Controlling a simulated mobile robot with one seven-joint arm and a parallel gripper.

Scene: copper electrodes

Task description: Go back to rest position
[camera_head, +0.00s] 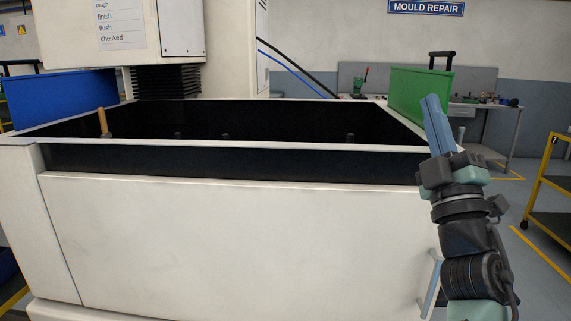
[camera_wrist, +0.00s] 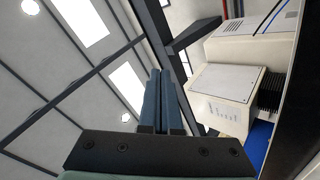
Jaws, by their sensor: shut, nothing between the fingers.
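My gripper (camera_head: 432,104) is at the right in the head view, raised with its blue fingers pointing up, in front of the right end of the white machine tank. The fingers lie side by side with nothing held. In the wrist view the blue fingers (camera_wrist: 161,75) are close together against the ceiling, and the machine head (camera_wrist: 222,95) shows at the right. A thin copper-coloured rod (camera_head: 103,122) stands upright at the left inside the tank.
The white machine tank (camera_head: 240,235) with dark inner walls fills the middle. A green panel (camera_head: 420,92) stands behind my gripper and a blue panel (camera_head: 66,98) at the left. A workbench (camera_head: 500,118) is at the back right. A yellow-framed cart (camera_head: 548,180) stands at the right edge.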

